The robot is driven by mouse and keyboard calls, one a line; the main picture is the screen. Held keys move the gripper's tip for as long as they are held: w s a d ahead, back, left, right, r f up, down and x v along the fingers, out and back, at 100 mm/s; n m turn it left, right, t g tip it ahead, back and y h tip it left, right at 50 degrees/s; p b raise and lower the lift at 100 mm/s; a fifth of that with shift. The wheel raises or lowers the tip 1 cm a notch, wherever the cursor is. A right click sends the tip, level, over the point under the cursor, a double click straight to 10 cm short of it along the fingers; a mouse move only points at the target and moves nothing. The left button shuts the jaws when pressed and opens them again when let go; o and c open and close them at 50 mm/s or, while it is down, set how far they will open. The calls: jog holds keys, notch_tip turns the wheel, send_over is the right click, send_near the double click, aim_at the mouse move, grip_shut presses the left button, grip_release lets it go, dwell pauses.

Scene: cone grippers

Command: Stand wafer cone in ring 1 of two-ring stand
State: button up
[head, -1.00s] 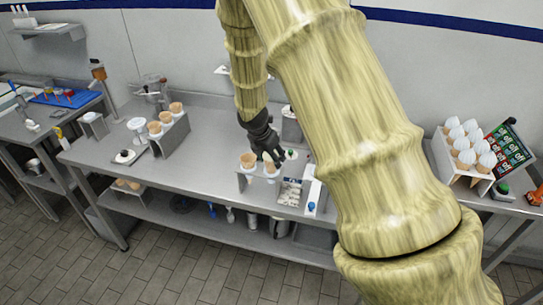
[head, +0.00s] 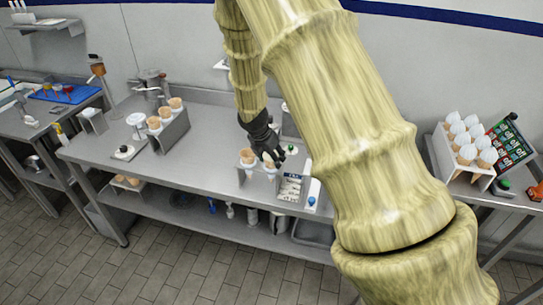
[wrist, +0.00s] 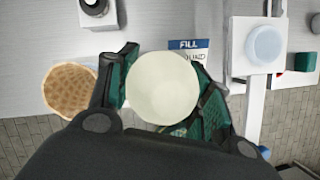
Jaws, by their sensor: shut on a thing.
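My gripper (head: 268,156) is low over the middle bench at the two-ring stand (head: 243,173). In the wrist view its green-padded fingers (wrist: 163,88) are shut on the wafer cone, whose round top shows as a pale cream disc (wrist: 162,88). In the head view the held wafer cone (head: 270,163) shows small under the fingers, at the stand's right side. Another brown cone (head: 247,155) stands in the stand's left place; in the wrist view this cone (wrist: 70,90) is left of the fingers. The held cone's lower end and the ring around it are hidden.
A tray with a FILL label (head: 290,188) and a white block (head: 313,190) stand close right of the stand. A rack of several cones (head: 168,130) is farther left. Bare bench (head: 210,150) lies between. A rack of white-topped cones (head: 465,160) is at far right.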

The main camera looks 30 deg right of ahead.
jog(key=shift+f, duration=0.2)
jog(key=o, duration=0.8)
jog(key=shift+r, duration=0.15)
jog(key=v, duration=1.1)
jog(key=shift+s+r, duration=0.1)
jog(key=shift+r, duration=0.2)
